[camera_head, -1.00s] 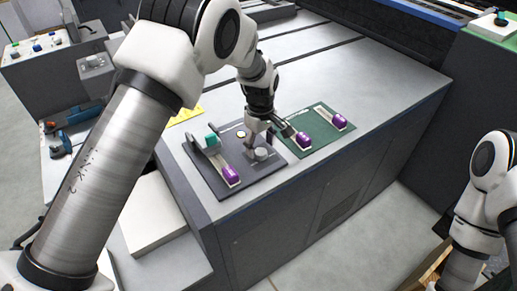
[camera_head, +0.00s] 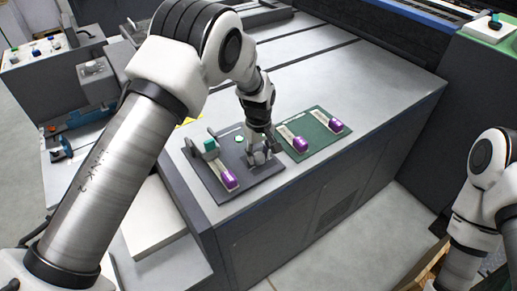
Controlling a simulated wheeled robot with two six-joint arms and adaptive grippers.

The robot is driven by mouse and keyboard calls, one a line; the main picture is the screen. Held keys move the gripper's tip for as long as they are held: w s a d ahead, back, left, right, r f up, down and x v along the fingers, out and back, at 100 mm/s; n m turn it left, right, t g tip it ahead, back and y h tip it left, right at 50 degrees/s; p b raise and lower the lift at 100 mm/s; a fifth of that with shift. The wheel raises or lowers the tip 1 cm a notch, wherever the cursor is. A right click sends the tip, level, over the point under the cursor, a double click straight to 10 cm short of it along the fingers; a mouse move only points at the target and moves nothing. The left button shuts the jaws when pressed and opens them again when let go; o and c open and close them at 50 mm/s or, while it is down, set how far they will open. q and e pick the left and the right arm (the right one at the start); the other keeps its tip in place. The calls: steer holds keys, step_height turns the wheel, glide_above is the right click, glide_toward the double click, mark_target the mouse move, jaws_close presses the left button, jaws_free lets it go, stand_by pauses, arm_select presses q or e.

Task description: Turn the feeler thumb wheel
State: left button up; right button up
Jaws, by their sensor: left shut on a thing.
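The dark panel (camera_head: 213,181) lies on the grey machine top and carries a purple-ended lever (camera_head: 229,180), a teal knob (camera_head: 210,144) and a small round button (camera_head: 239,139). My left gripper (camera_head: 259,154) points down over the right part of this panel. It is shut on a small grey wheel (camera_head: 259,158), which its fingers partly hide. I take this wheel to be the feeler thumb wheel, but no label is readable. My right arm shows at the right edge; its gripper is out of view.
A green panel (camera_head: 322,142) with two purple-ended levers (camera_head: 300,143) (camera_head: 336,125) lies close to the right of my left gripper. The grey machine top (camera_head: 385,80) beyond is clear. The machine's front edge drops to the floor.

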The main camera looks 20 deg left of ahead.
mark_target(259, 156)
arm_select(q)
steer(key=shift+m, duration=0.6)
steer(key=o, duration=1.1)
steer(key=shift+o, duration=0.2)
step_height(259, 156, up, 12)
steer(key=shift+f, duration=0.1)
